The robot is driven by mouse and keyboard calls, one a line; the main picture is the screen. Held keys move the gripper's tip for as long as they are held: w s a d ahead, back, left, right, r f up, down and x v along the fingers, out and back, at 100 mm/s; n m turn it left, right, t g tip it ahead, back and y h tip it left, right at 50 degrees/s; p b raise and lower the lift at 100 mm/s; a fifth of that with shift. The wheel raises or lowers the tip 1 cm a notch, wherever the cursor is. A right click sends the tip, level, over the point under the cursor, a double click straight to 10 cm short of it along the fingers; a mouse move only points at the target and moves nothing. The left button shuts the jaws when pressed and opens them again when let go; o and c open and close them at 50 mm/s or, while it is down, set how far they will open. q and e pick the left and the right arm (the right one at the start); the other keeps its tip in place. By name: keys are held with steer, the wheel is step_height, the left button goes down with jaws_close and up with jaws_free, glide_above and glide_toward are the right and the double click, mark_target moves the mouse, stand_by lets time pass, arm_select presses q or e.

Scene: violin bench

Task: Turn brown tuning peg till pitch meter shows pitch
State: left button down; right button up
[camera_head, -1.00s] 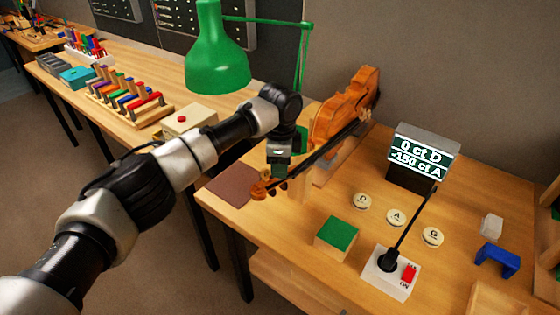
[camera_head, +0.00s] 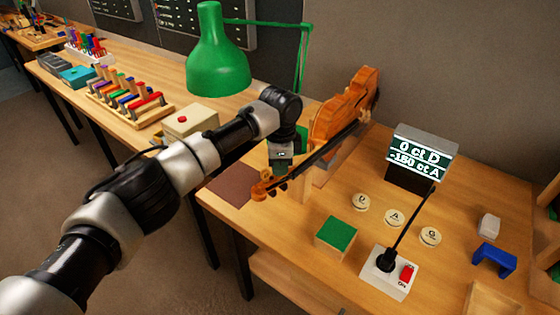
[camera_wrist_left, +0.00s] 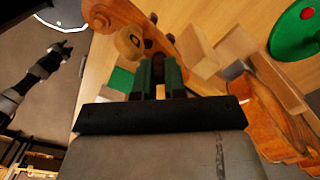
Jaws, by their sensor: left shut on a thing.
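The violin (camera_head: 345,112) rests tilted on a wooden stand, with its scroll (camera_head: 260,190) toward me. My left gripper (camera_head: 281,172) is at the pegbox, shut on a tuning peg that its fingers mostly hide. In the left wrist view the green fingers (camera_wrist_left: 160,68) are close together beside the pegbox, and a round tan peg head (camera_wrist_left: 130,42) shows by their tips. Dark peg ends show nearby. The pitch meter (camera_head: 422,158) reads 0 ct D above and a negative value, seemingly -150 ct, for A below.
Round buttons marked D, A (camera_head: 395,217) and G lie before the meter. A green-topped block (camera_head: 336,236), a switch box with a stalk (camera_head: 390,272) and a blue bracket (camera_head: 494,258) stand nearer. A green lamp (camera_head: 218,55) hangs behind my arm.

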arm_select(q)
steer(key=n+p, duration=0.3)
steer(key=shift+r, duration=0.2)
steer(key=shift+w+f+n+p, duration=0.15)
steer(key=shift+n+p, duration=1.2)
steer(key=shift+n, duration=0.45)
steer(key=c, duration=1.2)
jaws_free()
step_height(320, 180, up, 10)
steer(key=shift+f+b, duration=0.2)
steer(key=shift+b, duration=1.05)
steer(key=shift+r, duration=0.6)
